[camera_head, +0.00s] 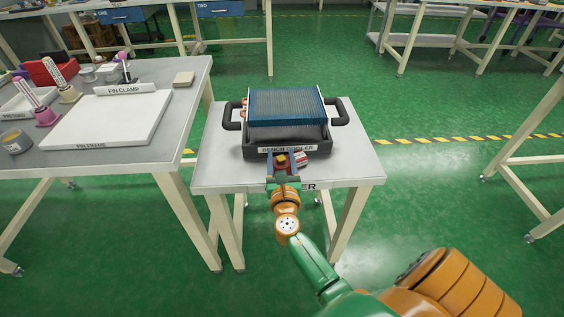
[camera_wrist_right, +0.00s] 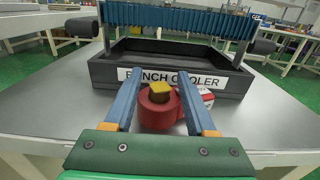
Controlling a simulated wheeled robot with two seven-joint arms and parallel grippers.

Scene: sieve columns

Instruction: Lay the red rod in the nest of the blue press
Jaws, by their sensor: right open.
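I see no red rod and no blue press with a nest that I can make out. My right gripper (camera_head: 283,167) is open at the front edge of the small table, in front of the black tray labelled BENCH COOLER (camera_head: 239,143). In the right wrist view a squat round red piece with a yellow top (camera_wrist_right: 157,116) stands between its two blue fingers, with no clear sign of being gripped. A small red and white piece (camera_head: 301,159) lies just right of the fingers. My left gripper is out of view.

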